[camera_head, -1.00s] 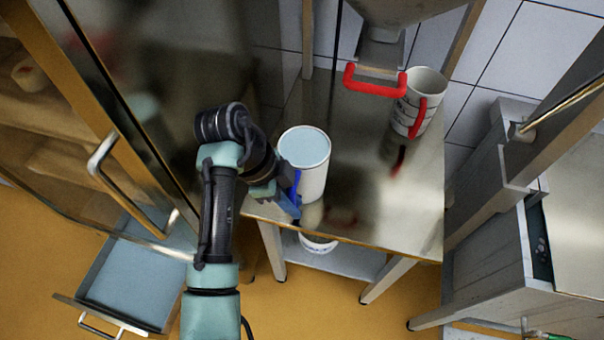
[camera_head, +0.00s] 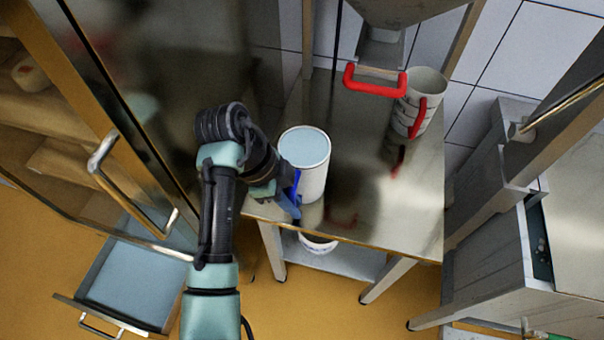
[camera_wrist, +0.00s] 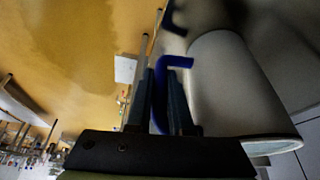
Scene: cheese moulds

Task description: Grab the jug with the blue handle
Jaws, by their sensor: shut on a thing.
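The jug with the blue handle (camera_head: 313,178) stands upright on the left part of the metal table, its top showing a pale blue round surface. Its blue handle (camera_head: 297,183) faces my arm. My gripper (camera_head: 290,203) is at the handle's side of the jug, shut on the handle. In the wrist view the two fingers of my gripper (camera_wrist: 168,100) close around the blue handle (camera_wrist: 176,62), and the white jug body (camera_wrist: 235,90) is to their right. Part of the handle is hidden by the fingers.
A jug with a red handle (camera_head: 424,92) stands at the table's (camera_head: 380,215) back right. A funnel-like metal hopper with a red handle (camera_head: 376,81) hangs above the table. A tall glass-door cabinet (camera_head: 150,120) is close on the left, with an open drawer (camera_head: 135,282) below. A white tub (camera_head: 318,243) sits on the lower shelf.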

